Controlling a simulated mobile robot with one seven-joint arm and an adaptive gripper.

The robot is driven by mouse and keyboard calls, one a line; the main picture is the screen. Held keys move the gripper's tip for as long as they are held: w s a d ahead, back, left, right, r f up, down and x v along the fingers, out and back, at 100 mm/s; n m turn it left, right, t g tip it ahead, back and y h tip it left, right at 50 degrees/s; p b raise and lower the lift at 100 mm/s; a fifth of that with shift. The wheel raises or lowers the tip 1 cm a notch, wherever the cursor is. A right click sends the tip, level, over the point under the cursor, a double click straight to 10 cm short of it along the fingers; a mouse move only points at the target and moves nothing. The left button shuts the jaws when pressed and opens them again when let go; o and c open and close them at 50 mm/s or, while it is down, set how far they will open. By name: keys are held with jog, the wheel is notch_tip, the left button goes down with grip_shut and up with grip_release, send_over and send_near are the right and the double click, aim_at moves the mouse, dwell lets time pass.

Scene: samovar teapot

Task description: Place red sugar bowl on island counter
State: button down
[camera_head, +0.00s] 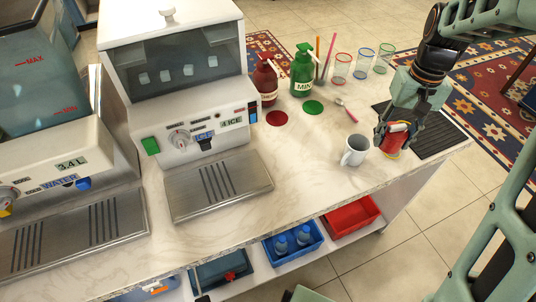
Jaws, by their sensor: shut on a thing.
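My gripper (393,133) is at the right end of the island counter, pointing down and shut on a small red vessel with a pale patch on top. I take this to be the red sugar bowl (395,147). The fingers hide part of its sides. It is at the counter, right of a white mug and beside a dark ribbed mat. I cannot tell whether its base touches the surface. The island counter (310,175) has a white marbled top.
A white mug (354,150) stands close left of the gripper. The dark ribbed mat (440,135) lies to its right. Behind are several glasses (362,64), a green bottle (302,72) and a red bottle (265,82). An ice machine (190,95) stands left. The counter's front middle is clear.

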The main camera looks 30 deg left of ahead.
jog(key=a+f+n+b, duration=0.1)
jog(key=a+n+b, duration=0.1)
jog(key=a, duration=0.3)
send_over(309, 180)
jog(key=shift+n, duration=0.3)
jog(key=f, duration=0.9)
jog(key=shift+w+d, duration=0.25)
jog(key=shift+d, duration=0.1)
jog(key=f, duration=0.3)
jog(key=shift+s+a+f, duration=0.25)
jog(key=shift+s+a, duration=0.15)
jog(key=shift+f, duration=0.35)
jog(key=shift+f, duration=0.1)
jog(key=c, duration=1.2)
grip_release()
jog(key=shift+o, duration=0.2)
